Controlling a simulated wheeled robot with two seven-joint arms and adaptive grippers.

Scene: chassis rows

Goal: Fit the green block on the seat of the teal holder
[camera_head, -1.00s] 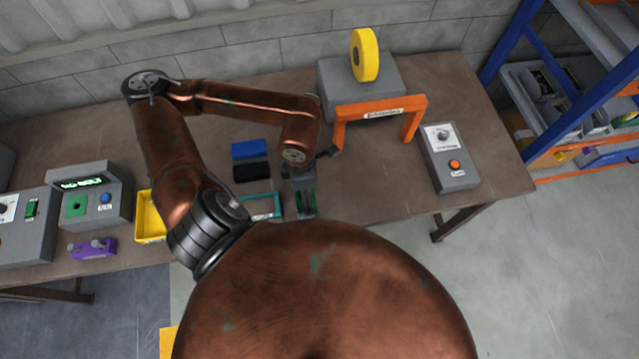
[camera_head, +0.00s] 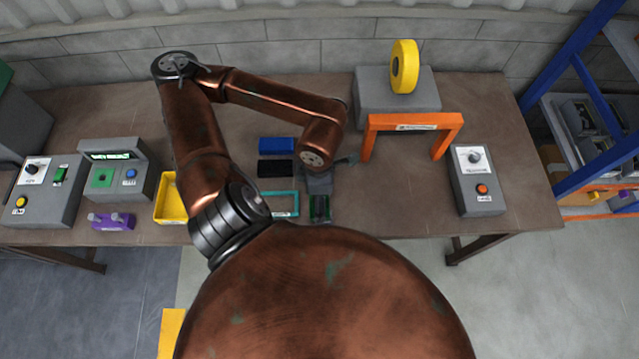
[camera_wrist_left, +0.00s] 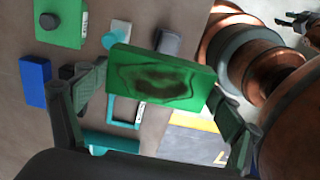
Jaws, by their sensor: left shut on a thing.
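The green block (camera_wrist_left: 160,78) is a flat slab with dark markings on its face. My left gripper (camera_head: 320,208) is shut on it, one finger at each side in the left wrist view (camera_wrist_left: 155,112). The teal holder (camera_head: 283,203) is a rectangular frame with a white label, on the table just left of this gripper. It also shows in the left wrist view (camera_wrist_left: 122,112), partly hidden behind the block. The block is held apart from it, above the table. A dark part, apparently my right gripper (camera_wrist_left: 297,20), shows small at the top right of the left wrist view.
Blue (camera_head: 276,145) and black (camera_head: 275,168) blocks lie behind the holder. A yellow bin (camera_head: 171,205) stands to its left. An orange arch (camera_head: 412,123) and a grey control box (camera_head: 477,180) stand right. A green piece with a dark knob (camera_wrist_left: 60,22) lies nearby.

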